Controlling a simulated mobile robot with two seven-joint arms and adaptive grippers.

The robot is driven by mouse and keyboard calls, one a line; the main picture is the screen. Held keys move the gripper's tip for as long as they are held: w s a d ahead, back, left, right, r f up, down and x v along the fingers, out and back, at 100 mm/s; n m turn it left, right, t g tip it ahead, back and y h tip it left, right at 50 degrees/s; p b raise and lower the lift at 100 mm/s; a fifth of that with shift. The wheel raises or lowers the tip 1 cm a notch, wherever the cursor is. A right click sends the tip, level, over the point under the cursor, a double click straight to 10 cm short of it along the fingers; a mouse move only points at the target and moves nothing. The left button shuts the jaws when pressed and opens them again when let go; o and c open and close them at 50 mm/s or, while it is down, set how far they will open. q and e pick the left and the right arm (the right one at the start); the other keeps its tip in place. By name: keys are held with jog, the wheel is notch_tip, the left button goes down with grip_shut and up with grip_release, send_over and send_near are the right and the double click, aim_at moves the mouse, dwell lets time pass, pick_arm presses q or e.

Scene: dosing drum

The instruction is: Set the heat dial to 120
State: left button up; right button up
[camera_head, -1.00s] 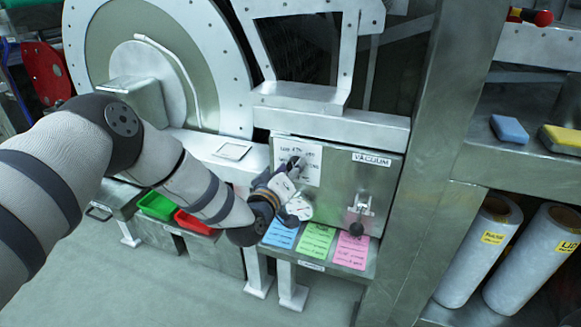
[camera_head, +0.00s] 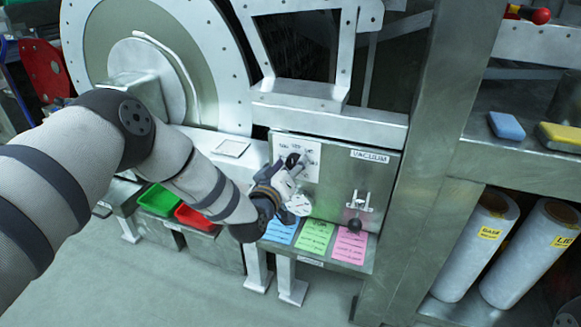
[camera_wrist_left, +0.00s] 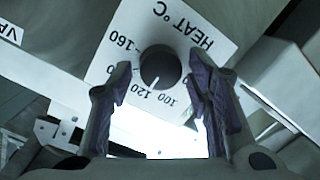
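The heat dial is a dark round knob (camera_wrist_left: 160,67) on a white plate (camera_wrist_left: 187,22) marked HEAT °C, with 160, 120 and 100 legible. A light pointer line on the knob faces the 120 and 100 marks; I cannot tell exactly which value it is on. In the head view the white plate (camera_head: 312,160) is on the metal panel, partly hidden by my left gripper (camera_head: 289,174). In the wrist view the left gripper (camera_wrist_left: 165,88) is open, one purple-padded finger either side of the knob, with gaps between. The right gripper is out of view.
The VACUUM lever (camera_head: 356,212) is right of the dial on the same panel. A round white gauge (camera_head: 299,205) is just below the gripper. Blue, green and pink cards (camera_head: 350,245) lie on the ledge beneath. Green and red trays (camera_head: 196,218) are at left.

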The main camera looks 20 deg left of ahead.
pick_arm(q)
jog(key=s+r, duration=0.1)
jog(key=s, duration=1.1)
jog(key=shift+a+r, duration=0.2)
